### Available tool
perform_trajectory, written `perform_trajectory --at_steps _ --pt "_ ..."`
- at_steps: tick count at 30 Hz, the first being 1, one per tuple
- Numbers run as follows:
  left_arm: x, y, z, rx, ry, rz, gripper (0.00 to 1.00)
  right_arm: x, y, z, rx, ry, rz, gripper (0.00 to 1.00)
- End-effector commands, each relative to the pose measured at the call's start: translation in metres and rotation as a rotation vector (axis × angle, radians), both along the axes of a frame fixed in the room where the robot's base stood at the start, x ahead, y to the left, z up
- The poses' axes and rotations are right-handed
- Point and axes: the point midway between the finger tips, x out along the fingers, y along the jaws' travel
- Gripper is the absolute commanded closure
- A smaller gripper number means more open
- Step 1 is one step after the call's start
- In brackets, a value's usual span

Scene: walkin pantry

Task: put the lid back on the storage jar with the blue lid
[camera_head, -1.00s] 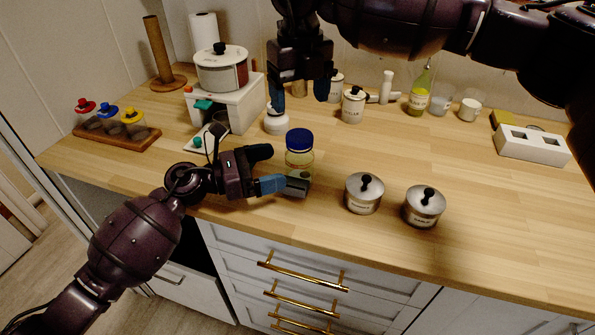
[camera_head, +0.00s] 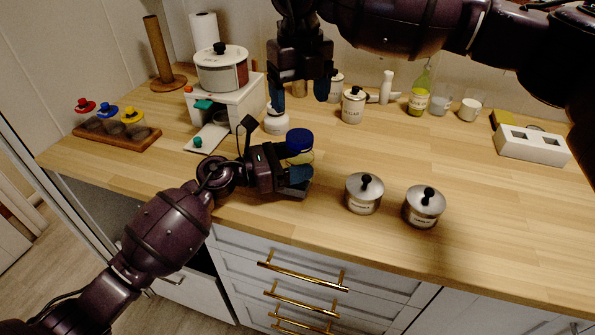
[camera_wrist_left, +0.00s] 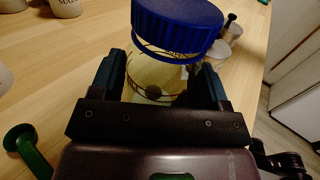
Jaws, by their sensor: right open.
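The storage jar (camera_wrist_left: 155,78) is clear with yellowish contents. Its blue lid (camera_head: 299,139) sits at its top, large in the left wrist view (camera_wrist_left: 178,25); I cannot tell how firmly it is seated. The jar stands on the counter. My left gripper (camera_head: 290,168) is low beside the counter top, with one finger on each side of the jar body; I cannot tell whether they press on it. The fingers also show in the left wrist view (camera_wrist_left: 162,80). My right gripper (camera_head: 300,98) is open and empty, pointing down above the counter behind the jar.
Two steel pots (camera_head: 364,193) (camera_head: 425,206) stand right of the jar. A white jar (camera_head: 276,121) is behind it, near a white stand (camera_head: 245,104) bearing a pot (camera_head: 221,69). A wooden rack (camera_head: 117,134) is far left. The counter's front right is clear.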

Motion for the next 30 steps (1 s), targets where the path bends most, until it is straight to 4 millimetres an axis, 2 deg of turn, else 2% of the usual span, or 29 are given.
perform_trajectory --at_steps 1,2,13,20,30 --pt "-0.0001 0.0002 0.0000 0.000 0.000 0.000 0.39 0.0000 0.0000 0.0000 0.000 0.000 0.000 0.24" --pt "-0.0001 0.0002 0.0000 0.000 0.000 0.000 0.43 0.0000 0.0000 0.0000 0.000 0.000 0.000 0.24" --pt "0.0000 0.0003 0.0000 0.000 0.000 0.000 1.00 -0.0005 0.0004 -0.0018 0.002 0.004 0.000 0.24" --pt "0.0000 0.0003 0.0000 0.000 0.000 0.000 1.00 -0.0005 0.0008 -0.0015 0.005 0.004 0.160 0.24" --pt "0.0000 0.0003 -0.0001 0.000 0.000 0.000 1.00 -0.0006 0.0009 -0.0014 0.007 0.003 0.634 0.24"
